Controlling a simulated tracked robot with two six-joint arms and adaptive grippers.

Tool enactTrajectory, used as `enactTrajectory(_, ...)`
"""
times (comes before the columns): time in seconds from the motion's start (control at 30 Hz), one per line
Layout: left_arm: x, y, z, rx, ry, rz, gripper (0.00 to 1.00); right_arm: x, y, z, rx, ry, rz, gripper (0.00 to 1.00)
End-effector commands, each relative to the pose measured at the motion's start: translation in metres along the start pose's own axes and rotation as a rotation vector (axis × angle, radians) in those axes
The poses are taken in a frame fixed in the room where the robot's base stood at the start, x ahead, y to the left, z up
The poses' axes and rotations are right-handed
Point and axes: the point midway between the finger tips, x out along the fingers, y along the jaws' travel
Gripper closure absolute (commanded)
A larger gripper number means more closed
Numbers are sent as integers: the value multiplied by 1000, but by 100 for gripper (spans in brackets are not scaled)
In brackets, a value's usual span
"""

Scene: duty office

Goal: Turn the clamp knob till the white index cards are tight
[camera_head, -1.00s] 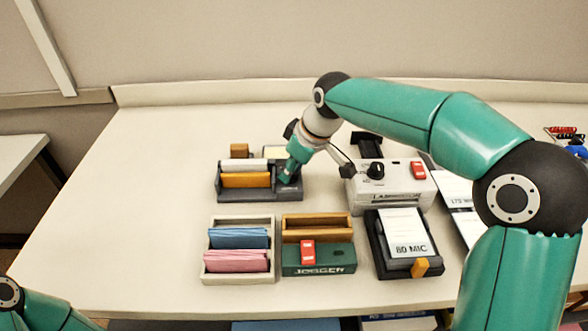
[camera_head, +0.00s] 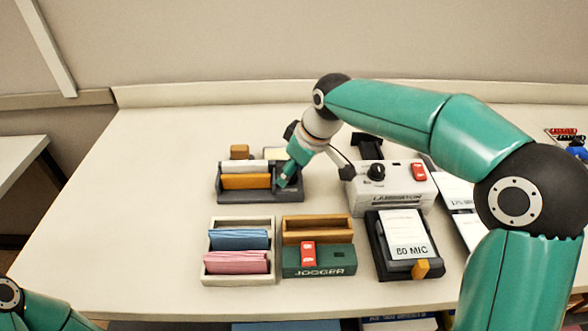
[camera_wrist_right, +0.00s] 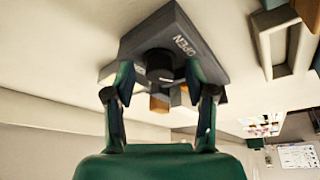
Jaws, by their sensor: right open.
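The clamp (camera_head: 230,195) is a dark grey base at the back left of the desk. An orange block (camera_head: 246,181) stands in it with a white strip, likely the white index cards (camera_head: 243,166), behind. My right gripper (camera_head: 281,181) is at the clamp's right end. In the right wrist view the gripper (camera_wrist_right: 159,94) is open, its fingers on either side of a dark round knob (camera_wrist_right: 159,64); contact cannot be told. The base (camera_wrist_right: 205,45) beside it reads "OPEN". The head view hides the knob behind the gripper. Only part of my left arm shows, lower left; its gripper is out of frame.
A white laminator (camera_head: 395,195) with a black knob and red switch stands right of the clamp. In front are a tray (camera_head: 208,255) of blue and pink cards, a green jogger (camera_head: 335,262) and a black card holder (camera_head: 378,240). Desk space left of the clamp is clear.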

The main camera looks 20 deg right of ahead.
Motion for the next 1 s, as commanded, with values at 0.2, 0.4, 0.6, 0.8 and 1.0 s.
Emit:
enactTrajectory(0.2,0,0,0,0,0,0,60,-19,0,-1,0,4,2,44)
enactTrajectory(0.4,0,0,0,0,0,0,60,-58,1,-1,0,6,4,44)
enactTrajectory(0.6,0,0,0,0,0,0,60,-95,0,0,0,4,2,44)
enactTrajectory(0.8,0,0,0,0,0,0,60,-116,0,0,0,2,1,44)
enactTrajectory(1.0,0,0,0,0,0,0,60,-119,0,1,0,0,0,44)
